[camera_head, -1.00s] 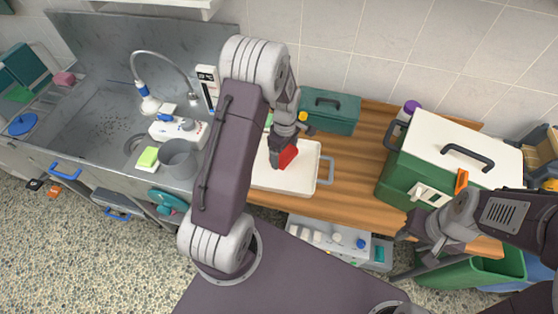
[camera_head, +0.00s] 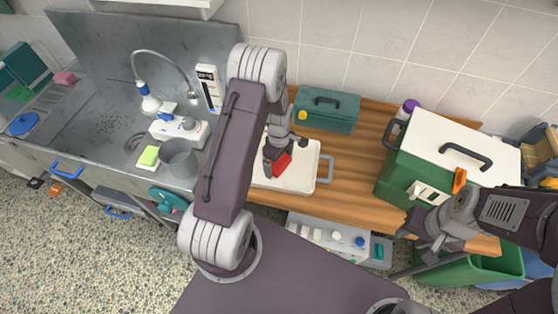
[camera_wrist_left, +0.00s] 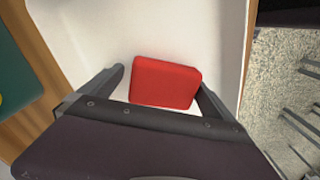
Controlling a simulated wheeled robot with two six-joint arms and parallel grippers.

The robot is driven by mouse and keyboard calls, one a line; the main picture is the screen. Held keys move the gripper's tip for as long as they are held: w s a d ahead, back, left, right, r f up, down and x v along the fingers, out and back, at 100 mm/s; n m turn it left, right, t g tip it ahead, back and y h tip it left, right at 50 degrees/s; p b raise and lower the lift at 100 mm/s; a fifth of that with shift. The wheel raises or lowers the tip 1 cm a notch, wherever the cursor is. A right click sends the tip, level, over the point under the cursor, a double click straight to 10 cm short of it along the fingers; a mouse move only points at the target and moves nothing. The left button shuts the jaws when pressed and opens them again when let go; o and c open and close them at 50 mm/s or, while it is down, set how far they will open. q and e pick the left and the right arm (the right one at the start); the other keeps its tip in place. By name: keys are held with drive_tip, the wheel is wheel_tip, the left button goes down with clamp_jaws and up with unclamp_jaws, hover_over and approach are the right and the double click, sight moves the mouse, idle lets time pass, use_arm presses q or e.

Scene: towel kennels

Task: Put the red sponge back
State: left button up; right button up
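The red sponge (camera_head: 281,164) is over the white tray (camera_head: 300,183) on the wooden counter. In the left wrist view the red sponge (camera_wrist_left: 166,82) lies between the two fingers of my left gripper (camera_wrist_left: 160,85). A white gap shows between the left finger and the sponge; the right finger is close to it, and I cannot tell if they touch. The head view shows my left gripper (camera_head: 274,158) at the sponge, partly covering it. My right gripper (camera_head: 425,232) is empty in front of the green box, its fingers appearing apart.
A green box with a white lid (camera_head: 455,150) stands right of the tray, and a teal toolbox (camera_head: 327,112) behind it. A grey pot (camera_head: 179,158) and a yellow-green sponge (camera_head: 149,155) are by the sink at left. Bare counter (camera_head: 355,155) shows between tray and green box.

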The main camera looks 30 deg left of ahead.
sight(279, 160)
use_arm(q)
drive_tip(key=shift+w+r, duration=0.1)
drive_tip(key=shift+r, duration=0.45)
wheel_tip(279, 160, up, 11)
drive_tip(key=s+d+r+m, duration=0.1)
drive_tip(key=s+d+m, duration=0.2)
drive_tip(key=s+m, duration=0.3)
drive_tip(key=s+d+r+m+t, duration=0.1)
drive_tip(key=s+d+m, duration=0.3)
drive_tip(key=m, duration=0.6)
drive_tip(key=s, duration=0.2)
drive_tip(key=shift+s+d+r+b, duration=0.25)
drive_tip(key=shift+s+r+b, duration=0.05)
drive_tip(key=shift+s+b, duration=0.1)
